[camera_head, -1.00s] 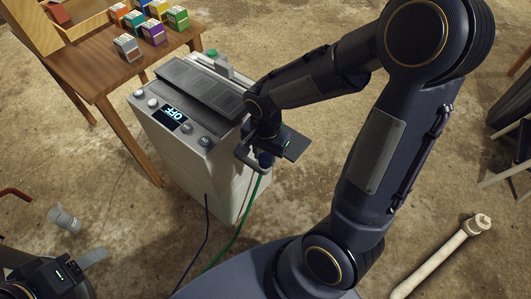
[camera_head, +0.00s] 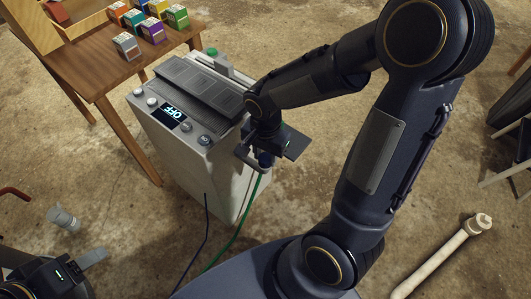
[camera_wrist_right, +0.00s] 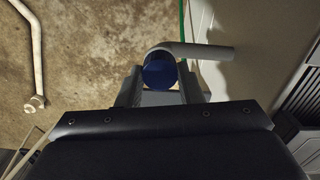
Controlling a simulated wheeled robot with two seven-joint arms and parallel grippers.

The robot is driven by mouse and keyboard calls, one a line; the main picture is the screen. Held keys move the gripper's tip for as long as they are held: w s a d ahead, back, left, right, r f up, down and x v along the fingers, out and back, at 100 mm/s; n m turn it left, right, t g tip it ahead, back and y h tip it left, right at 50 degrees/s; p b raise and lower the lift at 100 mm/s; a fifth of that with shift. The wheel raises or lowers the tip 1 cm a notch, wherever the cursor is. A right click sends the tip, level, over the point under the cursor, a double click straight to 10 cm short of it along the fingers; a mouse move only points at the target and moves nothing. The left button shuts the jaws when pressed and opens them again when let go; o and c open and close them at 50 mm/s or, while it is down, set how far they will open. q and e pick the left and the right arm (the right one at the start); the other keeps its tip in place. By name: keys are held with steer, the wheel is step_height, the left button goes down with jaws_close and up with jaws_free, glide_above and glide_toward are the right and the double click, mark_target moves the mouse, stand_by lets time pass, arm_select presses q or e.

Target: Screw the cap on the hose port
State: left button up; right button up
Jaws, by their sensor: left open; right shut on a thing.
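A blue round cap (camera_head: 265,160) is at the right side of a pale grey machine (camera_head: 190,155). It shows as a blue disc in the right wrist view (camera_wrist_right: 159,72). My right gripper (camera_wrist_right: 160,88) is shut on this cap, with a finger on either side. A grey bent pipe (camera_wrist_right: 205,51) comes from the machine and curves round the cap's far side; it looks like the hose port. Its mouth is hidden, so I cannot tell how far the cap is seated. My left gripper (camera_head: 92,260) is open at the lower left, away from the machine.
The machine has knobs and a display (camera_head: 172,117) reading OFF. A green hose (camera_head: 236,225) and a dark cable (camera_head: 201,240) run down beside it. A wooden table (camera_head: 95,75) with several coloured boxes stands behind. A clear container (camera_head: 64,218) and a pale pipe (camera_head: 440,257) lie on the floor.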

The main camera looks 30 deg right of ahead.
steer(key=shift+f, duration=0.1)
steer(key=o, duration=0.3)
steer(key=c, duration=0.4)
steer(key=shift+m+b, duration=0.4)
steer(key=shift+m, duration=0.3)
steer(key=m, duration=0.3)
steer(key=m, duration=0.2)
steer(key=shift+m, duration=1.4)
